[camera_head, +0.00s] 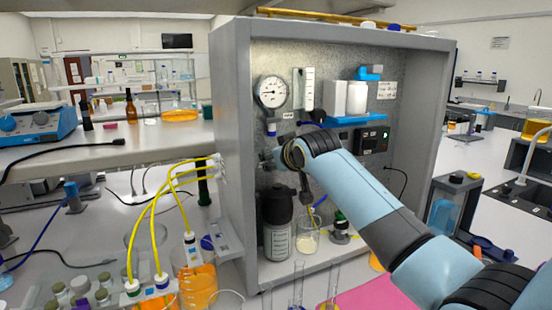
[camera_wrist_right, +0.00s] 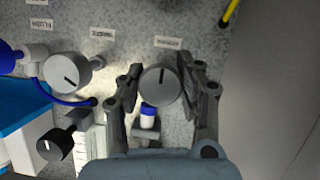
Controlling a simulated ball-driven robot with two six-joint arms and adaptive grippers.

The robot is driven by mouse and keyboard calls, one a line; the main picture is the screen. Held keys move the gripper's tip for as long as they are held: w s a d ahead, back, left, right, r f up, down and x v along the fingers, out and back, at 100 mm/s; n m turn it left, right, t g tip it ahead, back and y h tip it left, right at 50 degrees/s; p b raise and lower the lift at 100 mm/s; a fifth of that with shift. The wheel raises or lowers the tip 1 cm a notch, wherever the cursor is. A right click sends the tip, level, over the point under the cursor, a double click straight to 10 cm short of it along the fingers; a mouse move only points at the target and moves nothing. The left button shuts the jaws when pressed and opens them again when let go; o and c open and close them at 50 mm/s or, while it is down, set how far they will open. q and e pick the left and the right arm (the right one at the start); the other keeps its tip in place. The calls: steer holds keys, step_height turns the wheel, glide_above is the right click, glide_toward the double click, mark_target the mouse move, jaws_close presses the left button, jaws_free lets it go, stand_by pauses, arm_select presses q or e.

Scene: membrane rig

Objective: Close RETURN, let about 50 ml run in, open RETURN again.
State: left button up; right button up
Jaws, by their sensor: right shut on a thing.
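A round grey knob (camera_wrist_right: 158,85) with a dark pointer line sits on the speckled panel in the right wrist view. A small label (camera_wrist_right: 172,42), upside down and hard to read, is beside it; I take this knob for RETURN. The line runs roughly up and down in that view. My right gripper (camera_wrist_right: 160,80) is shut on the knob, one finger on each side. In the head view my right gripper (camera_head: 280,158) is at the panel's left part, mostly hidden by my wrist. A beaker (camera_head: 308,242) with pale liquid stands on the rig floor. My left gripper is not in view.
Another grey knob (camera_wrist_right: 68,75) and a black knob (camera_wrist_right: 55,145) are close by. A pressure gauge (camera_head: 271,92) is above my gripper. A black-capped bottle (camera_head: 277,225) stands below it. The rig's grey side wall (camera_head: 230,130) bounds the left.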

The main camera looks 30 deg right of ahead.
steer(key=shift+s+f, duration=0.1)
steer(key=shift+f, duration=0.2)
steer(key=o, duration=1.2)
steer(key=shift+r, duration=0.2)
steer(key=v, duration=1.2)
steer(key=shift+f, duration=0.1)
